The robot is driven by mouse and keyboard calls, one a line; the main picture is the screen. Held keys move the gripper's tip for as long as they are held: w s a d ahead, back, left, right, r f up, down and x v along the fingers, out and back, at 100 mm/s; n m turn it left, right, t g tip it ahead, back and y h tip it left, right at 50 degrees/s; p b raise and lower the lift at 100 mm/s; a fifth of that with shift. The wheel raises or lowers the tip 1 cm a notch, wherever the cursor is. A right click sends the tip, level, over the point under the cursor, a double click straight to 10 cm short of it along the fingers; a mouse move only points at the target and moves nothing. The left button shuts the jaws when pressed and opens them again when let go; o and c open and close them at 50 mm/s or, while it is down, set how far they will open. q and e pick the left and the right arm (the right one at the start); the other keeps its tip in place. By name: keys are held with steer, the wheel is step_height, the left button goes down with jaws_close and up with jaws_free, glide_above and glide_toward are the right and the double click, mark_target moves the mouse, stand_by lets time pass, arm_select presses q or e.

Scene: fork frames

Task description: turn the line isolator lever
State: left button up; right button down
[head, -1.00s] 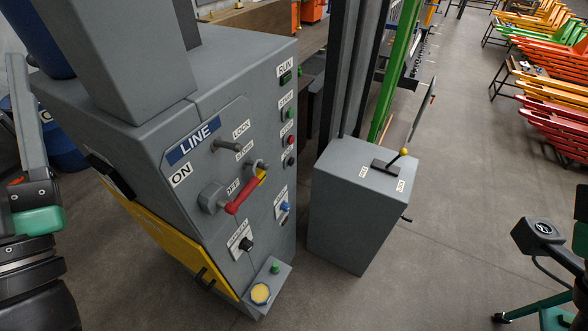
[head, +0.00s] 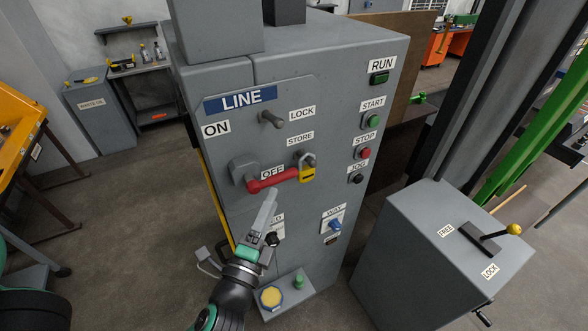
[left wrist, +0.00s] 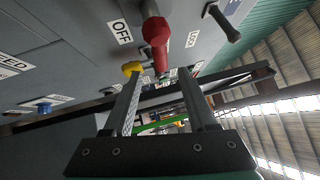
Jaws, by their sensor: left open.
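The line isolator lever (head: 272,181) is a red handle on a grey hub, on the front of the grey cabinet (head: 330,100). It points right, beside the OFF label (head: 272,172). Its far end meets a yellow padlock (head: 307,175) hanging below the STORE label (head: 300,140). My left gripper (head: 268,207) is open just below the lever. In the left wrist view the red lever (left wrist: 155,32) lies beyond the two parted fingers, with nothing visibly gripped. The padlock also shows there (left wrist: 132,68). My right gripper is not in view.
A grey peg (head: 270,119) sticks out by the LOCK label. Push buttons (head: 372,121) line the cabinet's right side. A low box with a yellow button (head: 271,297) juts out below. A grey pedestal with a yellow-knobbed lever (head: 513,230) stands at right.

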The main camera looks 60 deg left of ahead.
arm_select(q)
steer(key=p+x, duration=0.3)
steer(key=x, duration=0.8)
steer(key=shift+w, duration=0.15)
steer(key=shift+a+r, duration=0.1)
jaws_close()
stand_by(0.8)
